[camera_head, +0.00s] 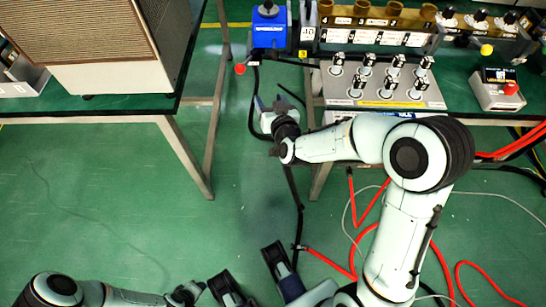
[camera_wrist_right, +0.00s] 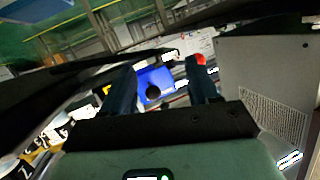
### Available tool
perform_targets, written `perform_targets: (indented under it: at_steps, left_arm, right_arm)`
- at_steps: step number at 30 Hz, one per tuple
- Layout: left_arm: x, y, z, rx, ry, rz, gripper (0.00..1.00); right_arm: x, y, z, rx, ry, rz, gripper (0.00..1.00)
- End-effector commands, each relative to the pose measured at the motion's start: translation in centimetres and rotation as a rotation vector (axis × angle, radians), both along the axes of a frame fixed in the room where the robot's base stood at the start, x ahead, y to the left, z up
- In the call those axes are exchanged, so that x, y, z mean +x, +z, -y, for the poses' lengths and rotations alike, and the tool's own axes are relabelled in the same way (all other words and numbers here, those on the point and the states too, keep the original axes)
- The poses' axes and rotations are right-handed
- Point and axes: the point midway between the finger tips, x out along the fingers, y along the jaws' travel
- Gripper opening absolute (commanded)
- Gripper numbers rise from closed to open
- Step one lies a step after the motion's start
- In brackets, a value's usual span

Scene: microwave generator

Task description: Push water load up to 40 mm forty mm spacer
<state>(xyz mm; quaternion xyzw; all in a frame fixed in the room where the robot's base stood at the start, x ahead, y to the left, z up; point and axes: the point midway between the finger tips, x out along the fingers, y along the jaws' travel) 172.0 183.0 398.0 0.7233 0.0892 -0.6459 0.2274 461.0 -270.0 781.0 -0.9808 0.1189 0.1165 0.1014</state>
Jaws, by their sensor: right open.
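The blue block (camera_head: 270,28), which I take to be the water load, sits at the left end of the row on the far bench. Just right of it stands a narrow light plate marked 40 (camera_head: 308,33), which looks like the 40 mm spacer; a dark gap seems to separate them. My right gripper (camera_head: 270,106) is open and empty, in front of the bench edge and short of the block. In the right wrist view (camera_wrist_right: 161,68) the blue block (camera_wrist_right: 155,84) shows beyond and between the two fingers. My left arm is at the lower left; its jaws are unclear.
A red knob (camera_head: 240,69) stands out left of the bench front. A black hose (camera_head: 292,195) hangs near my right gripper. A panel of several switches (camera_head: 385,85) stands right. A large cabinet (camera_head: 110,45) fills the left table. Green floor lies open between.

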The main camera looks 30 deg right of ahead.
Motion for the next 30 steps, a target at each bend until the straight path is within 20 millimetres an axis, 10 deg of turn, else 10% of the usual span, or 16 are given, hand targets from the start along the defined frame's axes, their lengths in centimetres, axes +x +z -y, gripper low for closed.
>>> perform_targets:
  at_steps: [15,30]
  left_arm:
    - [0.5,8.6,0.0,0.000,0.000,0.029,0.43]
    - [1.1,12.1,0.0,0.000,0.001,0.040,0.43]
  right_arm:
    - [-5.7,-7.6,-3.7,0.130,0.104,-0.373,0.60]
    - [-10.4,-11.6,-5.8,0.208,0.149,-0.581,0.60]
